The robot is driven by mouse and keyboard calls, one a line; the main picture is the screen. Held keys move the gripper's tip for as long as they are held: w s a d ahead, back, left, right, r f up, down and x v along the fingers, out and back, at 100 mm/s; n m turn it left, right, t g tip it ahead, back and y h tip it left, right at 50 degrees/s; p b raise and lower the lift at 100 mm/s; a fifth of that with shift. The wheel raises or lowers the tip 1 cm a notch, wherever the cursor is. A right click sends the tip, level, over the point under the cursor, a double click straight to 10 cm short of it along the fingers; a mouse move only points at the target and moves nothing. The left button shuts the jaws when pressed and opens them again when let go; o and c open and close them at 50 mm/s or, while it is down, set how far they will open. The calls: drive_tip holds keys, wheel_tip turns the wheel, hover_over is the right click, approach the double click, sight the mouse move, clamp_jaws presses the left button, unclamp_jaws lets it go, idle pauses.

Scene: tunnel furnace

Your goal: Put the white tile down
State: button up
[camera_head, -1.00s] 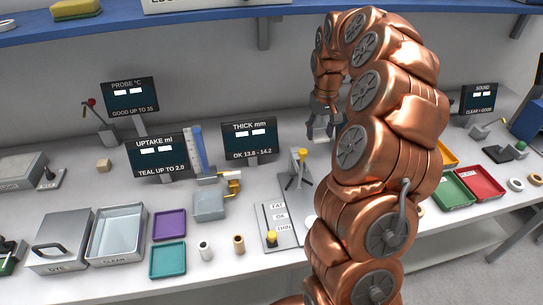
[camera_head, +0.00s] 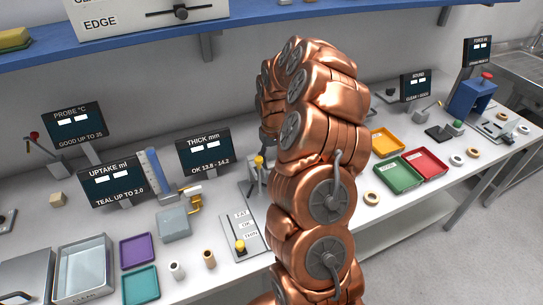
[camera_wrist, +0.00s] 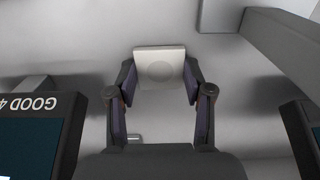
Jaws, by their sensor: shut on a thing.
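My gripper (camera_wrist: 160,90) shows in the wrist view with its two fingers closed on the sides of the white tile (camera_wrist: 159,70). The tile is square and pale, with a faint round mark in its middle. I cannot tell from this view whether it touches a surface beneath. In the head view my copper arm hides most of the gripper, and the tile cannot be seen there.
The workbench holds a green tray (camera_head: 398,174), a red tray (camera_head: 425,163) and a yellow tray (camera_head: 386,141) to the right of my arm. A purple tray (camera_head: 137,250) and teal tray (camera_head: 141,285) lie at left. Display screens, including the THICK one (camera_head: 205,154), stand behind.

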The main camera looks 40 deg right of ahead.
sight(272, 162)
drive_tip(key=shift+f, duration=0.1)
drive_tip(key=shift+f, duration=0.15)
drive_tip(key=o, duration=1.1)
drive_tip(key=shift+o, duration=0.2)
wheel_tip(272, 162, up, 12)
drive_tip(key=b, duration=0.3)
drive_tip(key=shift+r, duration=0.25)
